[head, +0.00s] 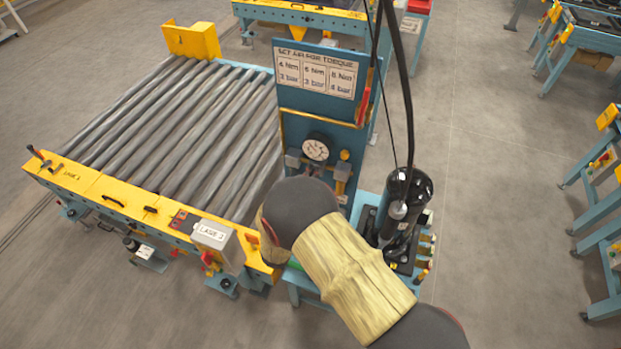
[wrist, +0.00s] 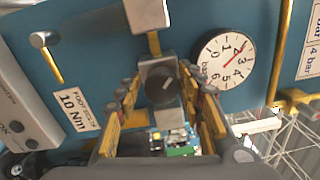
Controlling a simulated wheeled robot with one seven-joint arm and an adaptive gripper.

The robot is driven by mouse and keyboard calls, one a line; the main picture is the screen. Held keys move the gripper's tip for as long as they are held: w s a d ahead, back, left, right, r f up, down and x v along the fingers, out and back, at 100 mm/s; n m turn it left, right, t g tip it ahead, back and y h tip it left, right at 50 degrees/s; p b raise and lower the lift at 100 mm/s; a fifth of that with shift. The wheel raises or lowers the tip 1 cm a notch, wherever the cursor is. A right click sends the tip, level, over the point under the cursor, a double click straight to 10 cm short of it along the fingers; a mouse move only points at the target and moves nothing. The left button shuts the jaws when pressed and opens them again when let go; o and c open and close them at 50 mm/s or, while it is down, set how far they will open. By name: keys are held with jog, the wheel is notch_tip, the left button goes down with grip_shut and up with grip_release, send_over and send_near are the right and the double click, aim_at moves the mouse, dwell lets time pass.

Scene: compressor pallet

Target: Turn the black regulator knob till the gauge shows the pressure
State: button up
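The black regulator knob (wrist: 160,86) sits on a grey metal block on the blue panel, in the middle of the wrist view. My gripper (wrist: 162,80) is open, with one yellow-and-grey finger on each side of the knob. Gaps show between the fingers and the knob. The white round gauge (wrist: 224,60) is right of the knob in the wrist view; its red needle points up and right, near the 2. The gauge also shows in the head view (head: 315,150), where my arm hides the gripper and the knob.
A sign (head: 316,74) lists torques and pressures above the gauge. A "10 Nm" label (wrist: 77,108) is left of the knob. Yellow pipes (wrist: 284,50) run beside the gauge. A black cylinder (head: 405,200) stands right of my arm. A roller conveyor (head: 165,130) lies left.

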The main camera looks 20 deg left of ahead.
jog(key=shift+o, duration=1.2)
jog(key=s, duration=1.2)
jog(key=shift+a+f, duration=0.2)
jog(key=shift+a, duration=0.25)
